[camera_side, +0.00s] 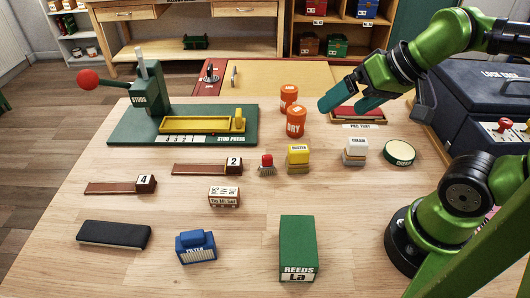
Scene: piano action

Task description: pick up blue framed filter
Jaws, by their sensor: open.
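The blue framed filter (196,247) stands on the wooden table near its front edge, left of centre. It has a blue frame, a white ribbed front with a FILTER label, and a raised blue block on top. My gripper (342,101) is at the upper right, over the back of the table, with its green fingers pointing left and down. It is open and holds nothing that I can see. It is well apart from the filter, far behind it and to its right.
A black block (114,235) lies left of the filter, and a tall green REEDS box (298,247) stands to its right. A small brown-and-white box (224,196) sits just behind it. Orange jars (296,122) stand near my gripper. The green stud press (184,126) fills the back left.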

